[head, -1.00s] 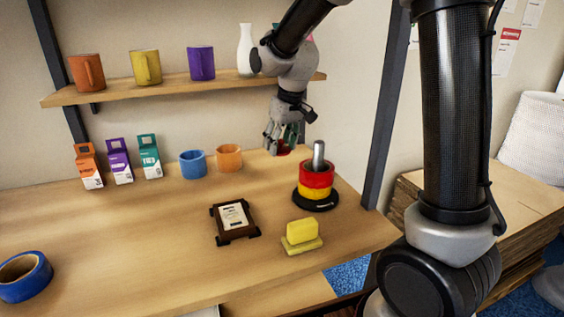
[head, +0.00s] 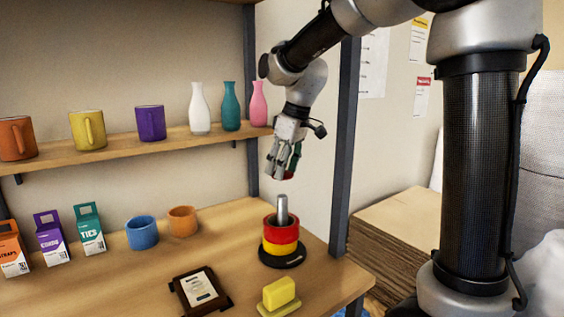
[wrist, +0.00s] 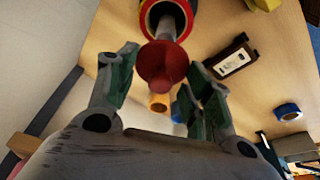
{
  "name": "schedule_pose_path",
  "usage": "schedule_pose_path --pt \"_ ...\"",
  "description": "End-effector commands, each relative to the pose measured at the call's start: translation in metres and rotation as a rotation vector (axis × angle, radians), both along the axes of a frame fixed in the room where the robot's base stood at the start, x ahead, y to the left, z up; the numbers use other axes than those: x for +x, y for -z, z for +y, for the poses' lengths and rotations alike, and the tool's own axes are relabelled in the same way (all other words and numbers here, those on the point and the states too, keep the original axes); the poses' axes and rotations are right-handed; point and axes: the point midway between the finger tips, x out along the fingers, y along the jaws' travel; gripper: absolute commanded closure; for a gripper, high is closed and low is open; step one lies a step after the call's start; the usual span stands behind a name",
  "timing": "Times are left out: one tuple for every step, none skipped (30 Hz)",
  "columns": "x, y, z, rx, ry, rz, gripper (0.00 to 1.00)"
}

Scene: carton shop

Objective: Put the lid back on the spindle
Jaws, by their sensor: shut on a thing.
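The spindle (head: 282,207) is a grey post on a round black base (head: 293,260), with a yellow ring and a red ring (head: 281,234) stacked around it. It stands upright near the table's right edge, and its top is bare. My gripper (head: 283,172) is above the spindle, apart from it, fingers pointing down. It is shut on the red lid, a round disc with a knob, which shows between the fingers in the wrist view (wrist: 162,62). In the head view the fingers hide most of the lid. The spindle also shows at the wrist view's top (wrist: 166,22).
A blue cup (head: 141,232) and an orange cup (head: 183,221) stand left. Bottles (head: 231,106) and mugs line the shelf behind. A dark upright post (head: 344,150) is at right.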

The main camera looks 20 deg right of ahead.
Motion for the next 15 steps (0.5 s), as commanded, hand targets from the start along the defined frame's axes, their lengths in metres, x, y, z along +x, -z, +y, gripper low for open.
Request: schedule_pose_path --pt "0.000 0.005 0.000 -0.001 0.000 0.002 0.65" --pt "0.000 0.008 0.000 -0.001 0.000 0.002 0.65" --pt "0.000 0.013 0.000 0.000 0.001 0.002 0.66" --pt "0.000 0.016 0.000 0.000 0.001 0.001 0.66" --pt "0.000 0.019 0.000 0.000 0.001 0.002 0.66" --pt "0.000 0.023 0.000 0.000 0.001 0.002 0.66" --pt "0.000 0.026 0.000 0.000 0.001 0.001 0.66" --pt "0.000 0.029 0.000 0.000 0.001 0.001 0.66" --pt "0.000 0.033 0.000 -0.001 0.002 0.002 0.66" --pt "0.000 0.036 0.000 0.000 0.002 0.002 0.66" --pt "0.000 0.039 0.000 0.000 0.002 0.001 0.66" --pt "0.000 0.042 0.000 0.000 0.002 0.001 0.66" --pt "0.000 0.043 0.000 0.000 0.002 0.001 0.66" --pt "0.000 0.045 0.000 0.000 0.002 0.001 0.66" --pt "0.000 0.047 0.000 0.000 0.002 0.000 0.66"
